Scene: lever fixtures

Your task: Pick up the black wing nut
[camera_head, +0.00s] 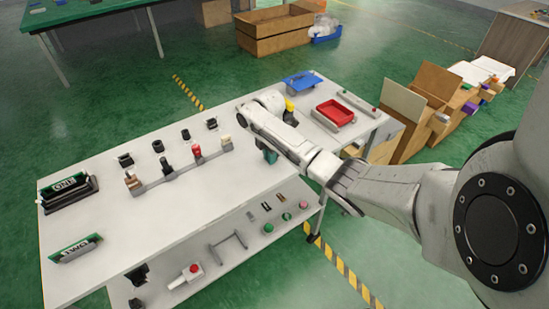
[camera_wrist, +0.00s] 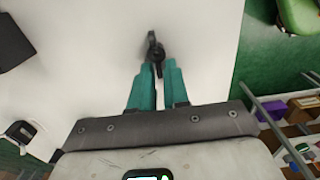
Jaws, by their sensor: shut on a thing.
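The black wing nut (camera_wrist: 154,46) is between the tips of my gripper (camera_wrist: 157,70) in the wrist view. The teal fingers are closed on it, and part of it sticks out beyond the tips. White tabletop shows behind it; I cannot tell whether it touches the surface. In the head view my gripper (camera_head: 270,156) is low over the right half of the white table (camera_head: 235,185), near its front edge. The wing nut is hidden there by my arm and fingers.
A row of lever fixtures (camera_head: 180,168) and several small black parts stand left of my gripper. A red tray (camera_head: 334,113) and a blue item (camera_head: 301,82) are at the right end. A lower shelf (camera_head: 250,235) holds buttons and small parts. Cardboard boxes (camera_head: 403,108) stand beyond the table's right end.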

